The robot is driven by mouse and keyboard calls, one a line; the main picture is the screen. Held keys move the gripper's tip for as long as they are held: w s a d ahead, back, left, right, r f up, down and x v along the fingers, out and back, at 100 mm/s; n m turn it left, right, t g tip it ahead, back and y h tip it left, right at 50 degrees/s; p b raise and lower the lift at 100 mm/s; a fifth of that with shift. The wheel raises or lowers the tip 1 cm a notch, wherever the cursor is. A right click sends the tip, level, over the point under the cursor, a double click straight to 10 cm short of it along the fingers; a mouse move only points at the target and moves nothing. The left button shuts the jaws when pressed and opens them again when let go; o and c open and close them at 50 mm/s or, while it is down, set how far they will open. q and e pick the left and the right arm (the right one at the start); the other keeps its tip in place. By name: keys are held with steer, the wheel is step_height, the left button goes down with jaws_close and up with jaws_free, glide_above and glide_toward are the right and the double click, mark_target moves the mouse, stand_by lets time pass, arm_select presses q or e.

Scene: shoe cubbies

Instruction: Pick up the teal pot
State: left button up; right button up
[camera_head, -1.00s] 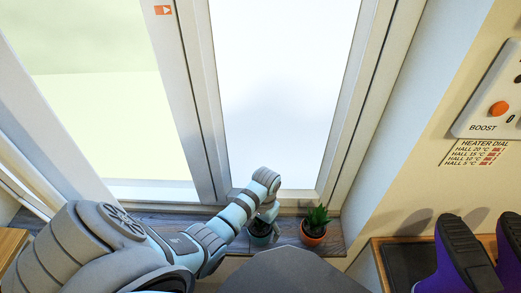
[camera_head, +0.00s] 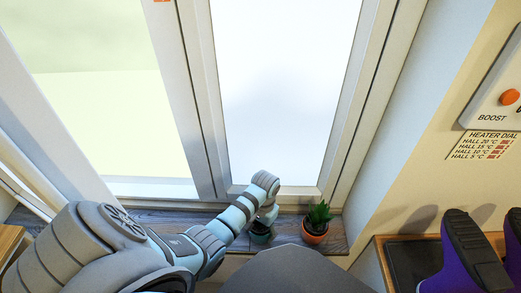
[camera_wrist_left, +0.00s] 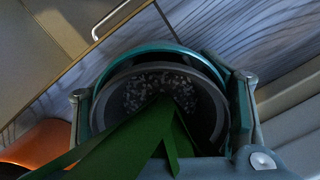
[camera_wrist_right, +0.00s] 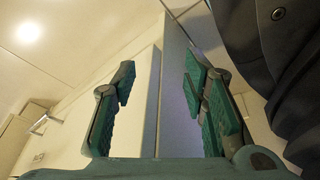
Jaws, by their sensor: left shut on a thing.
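The teal pot (camera_head: 260,238) is on the window sill, partly covered by my left gripper (camera_head: 265,222). In the left wrist view, the teal rim (camera_wrist_left: 165,52) of the pot lies between the two fingers of my left gripper (camera_wrist_left: 160,95), which is shut on it. Dark speckled soil and green pointed leaves show inside the pot. I cannot tell whether its base is touching the sill. My right gripper (camera_wrist_right: 158,75) shows only in the right wrist view, its fingers apart with nothing between them.
An orange pot (camera_head: 314,238) with a spiky green plant stands close to the right of the teal pot on the wooden sill (camera_head: 165,217). The window frame (camera_head: 200,100) rises behind. Purple shoes (camera_head: 470,255) stand at the right, below a heater panel.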

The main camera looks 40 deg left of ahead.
arm_select(q)
steer(key=shift+r, duration=0.1)
steer(key=shift+r+p, duration=0.3)
step_height(320, 180, up, 10)
steer(key=p, duration=0.6)
steer(key=shift+w+p, duration=0.1)
steer(key=shift+p, duration=0.25)
step_height(320, 180, up, 9)
steer(key=p, duration=0.4)
steer(key=shift+r+p, duration=0.15)
steer(key=shift+p, duration=0.2)
arm_select(e)
steer(key=s+d+r+g, duration=0.1)
steer(key=s+r+g, duration=0.1)
steer(key=s+r, duration=0.5)
steer(key=s, duration=0.4)
steer(key=shift+d+r+n, duration=0.25)
steer(key=shift+r+n, duration=0.1)
steer(key=shift+n, duration=0.05)
